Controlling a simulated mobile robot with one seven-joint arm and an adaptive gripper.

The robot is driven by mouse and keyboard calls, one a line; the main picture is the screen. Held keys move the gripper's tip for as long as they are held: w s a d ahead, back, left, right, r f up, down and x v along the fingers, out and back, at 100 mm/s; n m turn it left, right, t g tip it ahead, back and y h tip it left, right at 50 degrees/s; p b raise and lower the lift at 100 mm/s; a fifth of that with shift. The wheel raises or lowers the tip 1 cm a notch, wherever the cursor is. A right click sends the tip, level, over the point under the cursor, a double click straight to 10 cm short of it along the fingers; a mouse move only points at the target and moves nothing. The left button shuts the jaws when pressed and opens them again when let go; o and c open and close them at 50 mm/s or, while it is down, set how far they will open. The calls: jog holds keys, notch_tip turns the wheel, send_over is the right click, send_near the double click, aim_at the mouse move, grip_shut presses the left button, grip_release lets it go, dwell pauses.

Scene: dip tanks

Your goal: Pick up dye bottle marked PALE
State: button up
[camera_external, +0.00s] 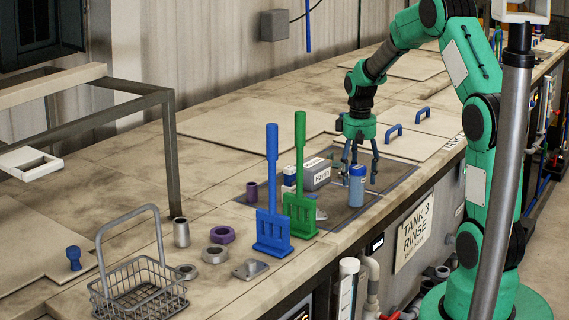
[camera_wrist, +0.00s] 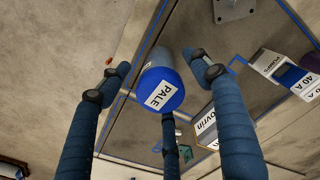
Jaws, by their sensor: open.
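The dye bottle marked PALE (camera_wrist: 162,88) has a blue cap with a white label, seen from above in the wrist view. In the external view a blue bottle (camera_external: 357,188) stands upright on the dark, blue-edged panel (camera_external: 399,172). My gripper (camera_external: 360,172) is above and around its top, fingers pointing down. In the wrist view my gripper's (camera_wrist: 160,82) three blue fingers are spread around the bottle, with gaps visible beside the cap. It is open and holds nothing. The bottle's lower body is mostly hidden in the wrist view.
A grey labelled box (camera_external: 314,174) lies just left of the bottle. A blue paddle (camera_external: 272,190) and a green paddle (camera_external: 300,180) stand nearer the camera. A wire basket (camera_external: 138,290) and several metal rings sit at front left.

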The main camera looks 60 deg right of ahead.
aim_at(357, 186)
jog(key=shift+f, duration=0.25)
jog(key=shift+f, duration=0.15)
jog(key=shift+d+f, duration=0.1)
jog(key=shift+f, duration=2.35)
jog(key=c, duration=1.4)
jog(key=shift+r, duration=0.15)
jog(key=shift+c, duration=0.2)
jog(key=shift+r, duration=0.5)
jog(key=shift+s+a+r, duration=0.1)
jog(key=shift+s+r, duration=0.05)
jog(key=shift+r, duration=0.45)
jog(key=shift+s+a+r, duration=0.1)
jog(key=shift+r, duration=0.45)
jog(key=s+a+r, duration=0.1)
jog(key=s+a, duration=0.7)
jog(key=s, duration=0.4)
jog(key=shift+s+a+r+b, duration=0.2)
jog(key=shift+s+b, duration=0.1)
jog(key=shift+s, duration=0.1)
